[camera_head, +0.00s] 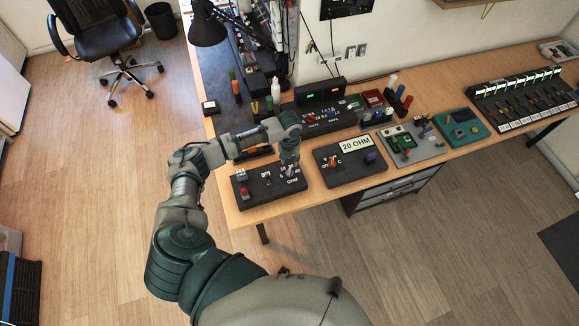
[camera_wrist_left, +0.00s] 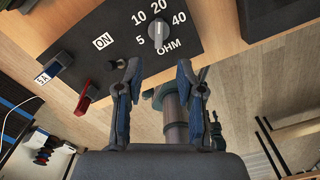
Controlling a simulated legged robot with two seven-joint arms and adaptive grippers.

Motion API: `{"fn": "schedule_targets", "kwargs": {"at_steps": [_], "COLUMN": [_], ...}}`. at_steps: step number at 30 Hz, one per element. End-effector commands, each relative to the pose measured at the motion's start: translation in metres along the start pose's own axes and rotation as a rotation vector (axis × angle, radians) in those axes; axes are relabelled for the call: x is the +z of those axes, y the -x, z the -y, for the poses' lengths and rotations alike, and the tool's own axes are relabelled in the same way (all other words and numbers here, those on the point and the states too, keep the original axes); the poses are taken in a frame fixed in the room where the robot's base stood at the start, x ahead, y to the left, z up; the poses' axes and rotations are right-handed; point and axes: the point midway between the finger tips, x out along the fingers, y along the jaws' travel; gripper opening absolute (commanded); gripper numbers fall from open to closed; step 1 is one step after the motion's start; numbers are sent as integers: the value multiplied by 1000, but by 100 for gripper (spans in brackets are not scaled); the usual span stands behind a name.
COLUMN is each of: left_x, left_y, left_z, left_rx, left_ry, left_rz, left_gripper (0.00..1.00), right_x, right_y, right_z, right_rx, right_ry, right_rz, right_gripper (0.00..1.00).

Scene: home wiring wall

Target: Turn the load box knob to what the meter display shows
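The dark load box (camera_head: 262,198) lies on the near left part of the bench. In the left wrist view its grey knob (camera_wrist_left: 158,31) sits amid the labels 5, 10, 20, 40 and OHM. The knob's pale mark runs up and down in the picture, in line with 20. The meter display (camera_head: 356,144) on the black panel to the right reads 20 OHM. My left gripper (camera_wrist_left: 157,72) is open and empty; its fingers are apart and clear of the knob. In the head view the left gripper (camera_head: 289,155) hangs over the knob end of the box. My right gripper is out of view.
The box also has an ON label (camera_wrist_left: 103,41) and a red switch (camera_wrist_left: 83,98). The black meter panel (camera_head: 340,178), a grey board (camera_head: 425,150) and a teal box (camera_head: 462,128) stand along the bench to the right. A black lamp (camera_head: 207,25) stands behind.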

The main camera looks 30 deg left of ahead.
Motion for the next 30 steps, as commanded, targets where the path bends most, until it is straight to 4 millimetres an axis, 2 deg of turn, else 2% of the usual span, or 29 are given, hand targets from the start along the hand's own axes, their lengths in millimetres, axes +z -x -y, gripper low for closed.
{"fn": "schedule_targets", "kwargs": {"at_steps": [3, 7, 25, 28, 30], "left_x": [1, 0, -2, -16, -40], "left_y": [19, 29, 30, 18, 3], "left_z": [0, 1, 2, 16, 35], "left_rx": [0, 0, -1, -14, -38], "left_ry": [0, -1, 3, 43, 120], "left_rz": [2, 0, -2, -4, -5], "left_gripper": [38, 38, 38, 38, 38], "right_x": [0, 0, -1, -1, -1], "right_y": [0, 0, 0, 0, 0], "right_z": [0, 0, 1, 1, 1], "right_rx": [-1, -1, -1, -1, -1], "right_ry": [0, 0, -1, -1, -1], "right_rz": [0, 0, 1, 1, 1], "right_gripper": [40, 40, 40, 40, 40]}}
